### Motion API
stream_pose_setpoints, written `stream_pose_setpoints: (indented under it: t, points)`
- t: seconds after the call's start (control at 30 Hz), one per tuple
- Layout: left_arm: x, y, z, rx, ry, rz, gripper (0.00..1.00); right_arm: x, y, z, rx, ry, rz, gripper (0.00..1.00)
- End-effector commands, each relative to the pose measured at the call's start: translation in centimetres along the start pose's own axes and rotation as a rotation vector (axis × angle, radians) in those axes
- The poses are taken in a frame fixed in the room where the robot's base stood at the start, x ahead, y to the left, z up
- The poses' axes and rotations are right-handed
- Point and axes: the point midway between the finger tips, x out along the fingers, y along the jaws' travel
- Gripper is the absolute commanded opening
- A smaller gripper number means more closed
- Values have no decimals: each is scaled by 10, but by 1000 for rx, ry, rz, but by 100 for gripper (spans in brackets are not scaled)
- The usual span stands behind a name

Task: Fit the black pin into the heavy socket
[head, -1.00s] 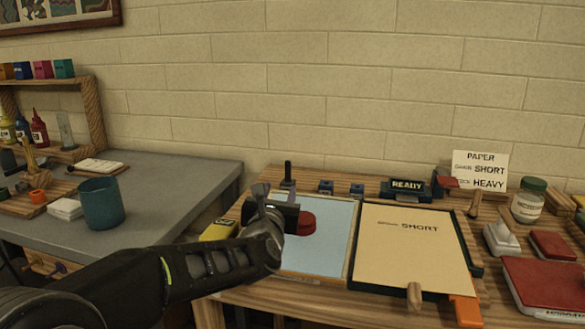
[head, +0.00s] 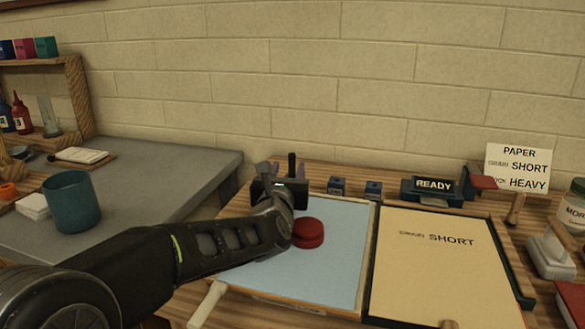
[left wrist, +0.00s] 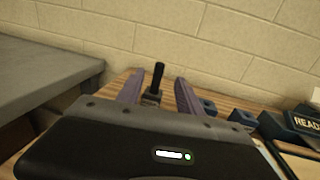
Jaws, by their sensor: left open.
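The black pin (head: 292,162) stands upright at the back of the wooden bench. In the left wrist view, the pin (left wrist: 158,76) rises from a small dark holder (left wrist: 151,99). My left gripper (left wrist: 159,88) is open, with its purple-grey fingers on either side of the pin and gaps visible. In the head view, the left gripper (head: 289,172) hides the pin's lower part. Two small blue blocks (head: 337,186) (head: 373,190) stand right of the pin; their labels are unreadable, so I cannot tell which is the heavy socket. My right gripper is not in view.
A light-blue tray (head: 330,275) with a red round object (head: 308,233) lies in front. A SHORT-marked board (head: 470,275), a READY sign (head: 428,189) and a paper card reading SHORT, HEAVY (head: 518,168) are rightward. A teal cup (head: 72,203) stands on the grey table (head: 150,195).

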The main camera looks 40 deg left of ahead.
Motion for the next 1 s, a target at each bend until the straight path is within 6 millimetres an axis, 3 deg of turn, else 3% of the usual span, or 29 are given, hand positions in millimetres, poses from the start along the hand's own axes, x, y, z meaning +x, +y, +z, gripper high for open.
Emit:
stream_pose_setpoints:
  t: [0.3,0.53,0.87,1.0]
  points:
    - [2,0,0,1,1,0,43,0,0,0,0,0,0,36]
    - [23,0,0,1,2,0,43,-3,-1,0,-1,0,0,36]
    - [27,0,0,1,0,0,43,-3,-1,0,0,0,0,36]
    - [37,1,-2,0,2,1,43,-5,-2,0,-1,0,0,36]
